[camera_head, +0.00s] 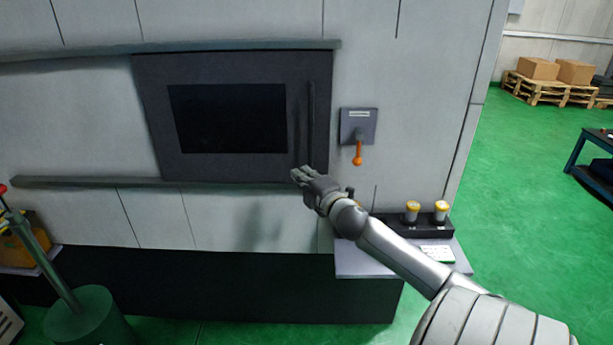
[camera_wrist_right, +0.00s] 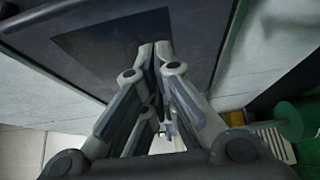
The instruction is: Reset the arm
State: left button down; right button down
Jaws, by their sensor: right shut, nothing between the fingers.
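My right arm (camera_head: 400,252) reaches in from the lower right in the head view. Its gripper (camera_head: 299,175) is in front of the lower right corner of a dark machine door (camera_head: 232,168), near the lower end of the door's vertical handle (camera_head: 311,120). The gripper is shut and empty; whether it touches the door I cannot tell. In the right wrist view the fingers (camera_wrist_right: 153,50) are together, with the dark door panel (camera_wrist_right: 195,30) beyond them. My left gripper is not in view.
A grey box with an orange lever (camera_head: 358,153) is right of the door. Below it a shelf (camera_head: 365,262) holds two yellow-capped jars (camera_head: 412,211). A green cylinder (camera_head: 88,318) stands at lower left. Pallets with cartons (camera_head: 540,69) are far right; the green floor (camera_head: 530,170) there is free.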

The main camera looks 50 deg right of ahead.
jog(key=s+a+f+m+g+y, duration=0.1)
jog(key=s+a+f+m+g, duration=0.3)
jog(key=s+a+f, duration=0.35)
jog(key=s+a+f+m+g, duration=0.3)
jog(key=s+a+f+m, duration=0.15)
jog(key=a+f, duration=0.55)
jog(key=s+a+f+m+g+y, duration=0.2)
jog(key=s+a+g+y, duration=0.1)
jog(key=s+a, duration=0.55)
jog(key=s+a+f+m+g+y, duration=0.2)
jog(key=s+a+f+g, duration=0.1)
jog(key=s+a, duration=0.6)
notch_tip(320, 180, down, 27)
jog(key=s+a+g+b, duration=0.1)
jog(key=a+g, duration=0.1)
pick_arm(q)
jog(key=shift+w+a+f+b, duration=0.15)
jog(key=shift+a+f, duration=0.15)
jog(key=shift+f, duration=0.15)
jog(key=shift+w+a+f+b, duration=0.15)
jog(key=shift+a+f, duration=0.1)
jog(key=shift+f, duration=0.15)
pick_arm(e)
jog(key=s+d+f+g, duration=0.1)
jog(key=s+d+f, duration=0.2)
jog(key=s+f, duration=1.3)
jog(key=shift+s+d+f+n, duration=0.15)
jog(key=shift+s+f+n, duration=0.2)
jog(key=shift+s, duration=0.1)
